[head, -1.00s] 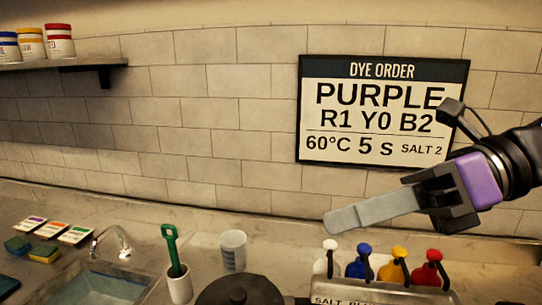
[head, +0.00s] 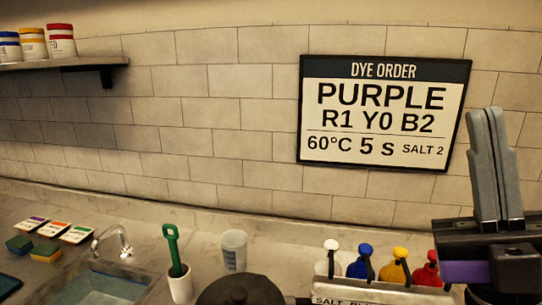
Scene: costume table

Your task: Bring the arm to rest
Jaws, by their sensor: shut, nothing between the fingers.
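My gripper (head: 490,115) is at the right edge of the head view, its two grey fingers pointing up and lying together. It is shut and empty, and stands in front of the wall just right of the dye order sign (head: 383,112). Its dark body and purple band cover part of the red-topped bottle (head: 427,270) and the right end of the bottle rack. The rest of my arm is mostly out of view.
A rack (head: 375,293) holds white, blue, yellow and red-topped bottles. Left of it are a dark round lid (head: 240,290), a cup (head: 234,250), a green-handled tool (head: 172,248) in a white holder, and a sink (head: 110,285). A shelf (head: 60,65) with jars hangs upper left.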

